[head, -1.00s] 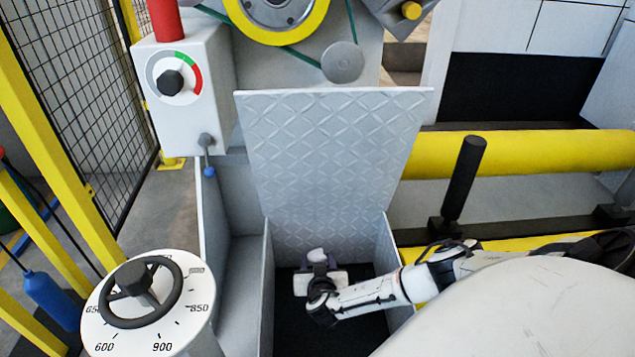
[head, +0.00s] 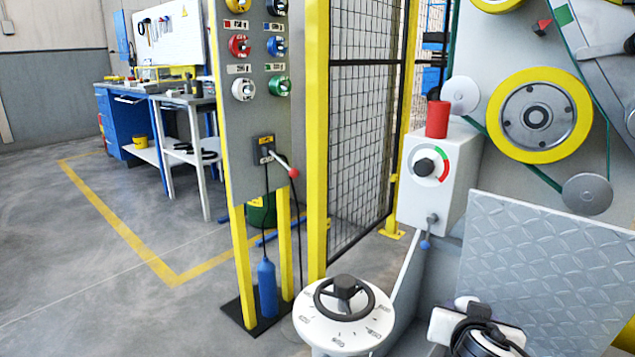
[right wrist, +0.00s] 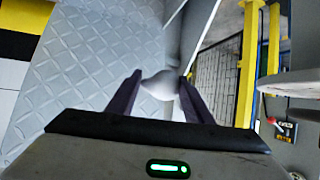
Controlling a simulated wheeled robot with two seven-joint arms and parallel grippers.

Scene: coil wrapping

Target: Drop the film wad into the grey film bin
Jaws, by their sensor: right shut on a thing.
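The film wad (right wrist: 160,84) is a small whitish lump between the two dark fingertips of my right gripper (right wrist: 160,92) in the right wrist view. The fingers are shut on it. In the head view the right gripper (head: 468,308) is at the bottom right, in front of the raised tread-plate lid, with a pale bit of the wad (head: 466,301) showing at its tip. My left gripper is not in view. I cannot make out a grey film bin in either current view.
The tread-plate lid (head: 545,265) stands at the right. A white dial with a black handwheel (head: 343,310) is left of my right gripper. A post with coloured knobs (head: 258,130) and a mesh fence (head: 360,130) stand behind. Open floor (head: 90,290) lies at the left.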

